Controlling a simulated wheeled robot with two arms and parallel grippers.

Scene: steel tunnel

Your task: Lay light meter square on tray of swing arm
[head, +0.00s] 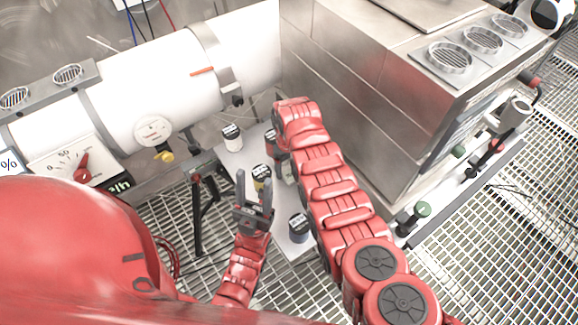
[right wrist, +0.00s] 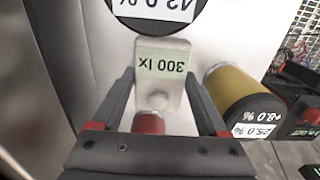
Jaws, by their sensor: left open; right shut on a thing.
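The light meter (right wrist: 172,48) is a pale block with a display reading 300 lx, upside down in the right wrist view. My right gripper (right wrist: 160,82) has its fingers on either side of it and is shut on it. A red cylinder (right wrist: 149,122) shows below it. In the head view my right arm mostly hides the meter. A pale grey plate (head: 230,165), which may be the tray, bears several jars; I cannot tell whether the meter touches it. My left gripper (head: 255,190) is open, with a yellow jar (head: 262,172) just beyond its fingers.
The yellow jar (right wrist: 240,98) is close beside the right gripper; a dark-capped jar (right wrist: 157,8) is just ahead. A white-bodied jar (head: 232,138) and a dark jar (head: 299,228) stand on the plate. A white pipe (head: 180,90) and a steel cabinet (head: 350,85) border it.

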